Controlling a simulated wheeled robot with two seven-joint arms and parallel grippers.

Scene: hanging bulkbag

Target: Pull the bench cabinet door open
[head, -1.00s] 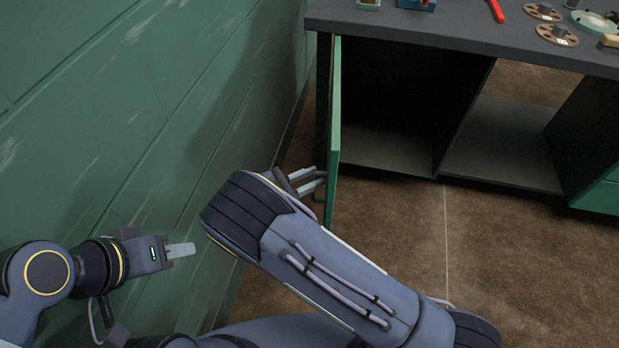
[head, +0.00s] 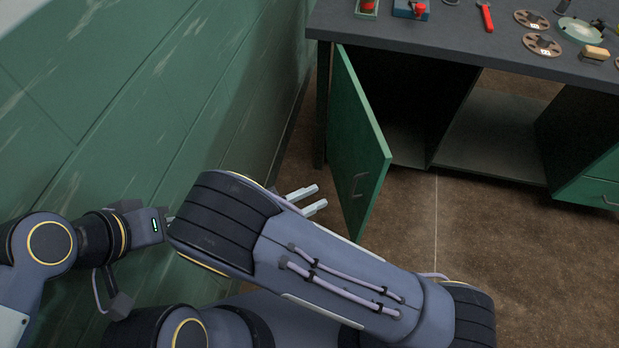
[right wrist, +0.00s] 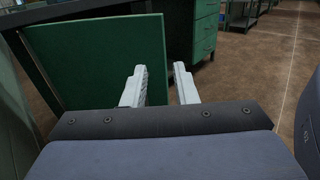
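The green bench cabinet door (head: 358,135) stands part-way open, hinged at the left end of the bench. Its outer face and metal handle (head: 359,186) show in the head view. My right gripper (head: 311,199) is open and empty, left of the door on its outer side, apart from the handle. In the right wrist view, the gap between its fingers (right wrist: 160,85) is clear, and the door panel (right wrist: 95,55) fills the left, beyond the fingers. My left gripper (head: 160,225) is at the lower left by the wall; its fingers are hidden behind my right arm.
The dark bench top (head: 450,42) holds a red-handled tool (head: 486,16), discs (head: 541,45) and other small items. Open cabinet space (head: 490,135) lies under it. A green wall (head: 130,120) runs close on the left. The brown floor (head: 475,240) right of the door is clear.

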